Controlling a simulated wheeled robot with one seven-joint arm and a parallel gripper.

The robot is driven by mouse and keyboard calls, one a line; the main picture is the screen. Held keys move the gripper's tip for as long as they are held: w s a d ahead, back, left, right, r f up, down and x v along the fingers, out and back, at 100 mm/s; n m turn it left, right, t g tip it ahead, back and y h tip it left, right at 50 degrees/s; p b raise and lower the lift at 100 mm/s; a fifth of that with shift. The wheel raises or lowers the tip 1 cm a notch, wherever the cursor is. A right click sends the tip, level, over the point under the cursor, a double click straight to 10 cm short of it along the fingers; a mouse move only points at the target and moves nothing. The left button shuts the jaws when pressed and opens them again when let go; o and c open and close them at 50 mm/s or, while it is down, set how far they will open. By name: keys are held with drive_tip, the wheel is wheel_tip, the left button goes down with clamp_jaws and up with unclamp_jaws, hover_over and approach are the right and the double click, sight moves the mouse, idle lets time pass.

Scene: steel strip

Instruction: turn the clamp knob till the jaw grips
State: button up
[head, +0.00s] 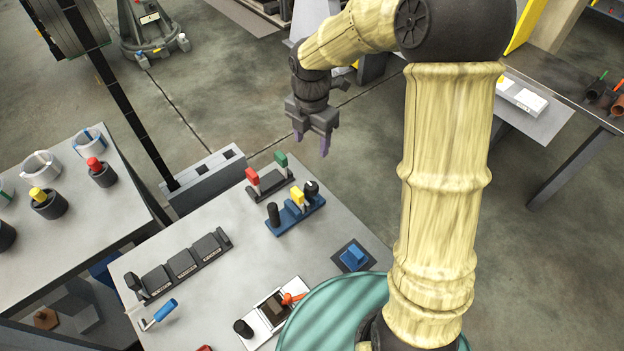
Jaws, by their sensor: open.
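My gripper (311,141) hangs in the upper middle of the head view, fingers pointing down and apart, with nothing between them. It is clear of the table, beyond its far edge. A blue-based device (297,217) on the table appears to be the clamp. It carries a yellow block (298,196), a dark round knob (311,188) at its right end and a black cylinder (273,214) at its left. I cannot tell which is the clamp knob, nor whether the jaw touches the block. My gripper is above and apart from it in the picture.
Near it stand a rack with red and green tags (268,180), a black row of modules (180,265), a blue-handled tool (160,314), a white plate with an orange lever (272,311) and a blue block (354,257). Another bench (70,235) stands left.

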sight(312, 185)
drive_tip(key=shift+f, duration=0.1)
wheel_tip(312, 185, down, 17)
drive_tip(key=shift+f+p, duration=0.15)
drive_tip(key=shift+p, duration=1.05)
drive_tip(key=shift+c, duration=0.3)
drive_tip(key=c, duration=0.9)
